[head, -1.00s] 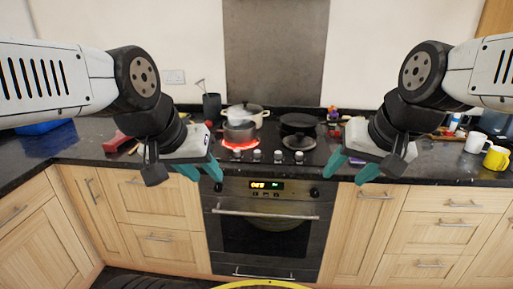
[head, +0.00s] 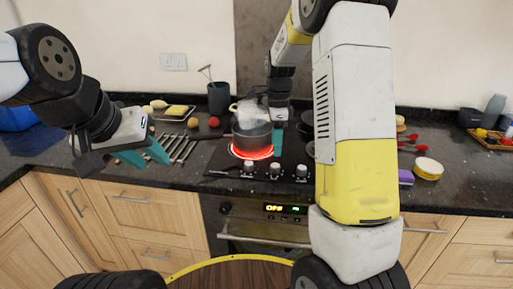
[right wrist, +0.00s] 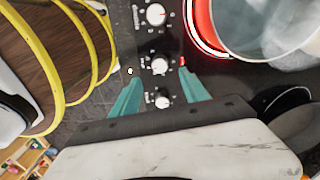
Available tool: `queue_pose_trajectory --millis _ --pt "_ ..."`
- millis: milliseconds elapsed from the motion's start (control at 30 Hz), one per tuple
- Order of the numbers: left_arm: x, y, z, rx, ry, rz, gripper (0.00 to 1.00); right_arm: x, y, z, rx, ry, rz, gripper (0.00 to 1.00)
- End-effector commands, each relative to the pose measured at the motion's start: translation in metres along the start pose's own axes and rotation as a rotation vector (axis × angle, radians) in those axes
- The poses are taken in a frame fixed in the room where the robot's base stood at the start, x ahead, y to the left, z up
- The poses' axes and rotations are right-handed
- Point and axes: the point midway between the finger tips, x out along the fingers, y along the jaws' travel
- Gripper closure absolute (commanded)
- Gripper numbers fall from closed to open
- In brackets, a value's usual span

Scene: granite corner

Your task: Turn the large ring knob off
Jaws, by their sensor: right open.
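The large ring (head: 240,152) glows red under a grey pot (head: 252,136) on the black hob. A row of pale knobs lies along its front edge: left (head: 248,167), middle (head: 275,168) and right (head: 301,170). In the right wrist view, the fingers of my open right gripper (right wrist: 159,74) point at a knob (right wrist: 160,64), one on each side; contact cannot be told. Another knob (right wrist: 155,14) lies beyond, and one (right wrist: 163,101) nearer the palm. In the head view, my right gripper (head: 279,132) is beside the pot. My left gripper (head: 150,158) is open and empty, left of the hob.
The oven display (head: 284,209) below reads OFF. A wire rack (head: 177,148) and a dark utensil pot (head: 219,98) stand left of the hob. A round yellow-sided tin (head: 428,168) and red spoons (head: 415,148) lie to the right. My right arm hides part of the hob.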

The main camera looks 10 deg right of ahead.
Motion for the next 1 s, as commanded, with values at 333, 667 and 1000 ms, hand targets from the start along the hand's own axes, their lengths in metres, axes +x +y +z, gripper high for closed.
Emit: queue_pose_trajectory --millis 333,667,1000 --pt "0.0 0.0 0.0 0.0 0.0 0.0 0.64 0.049 0.0 -0.001 0.009 0.003 0.005 0.47" --pt "0.0 0.0 0.0 0.0 0.0 0.0 0.64 0.077 0.0 -0.001 0.008 0.002 0.001 0.47" --pt "0.0 0.0 0.0 0.0 0.0 0.0 0.64 0.077 0.0 0.0 0.007 0.001 0.001 0.68"
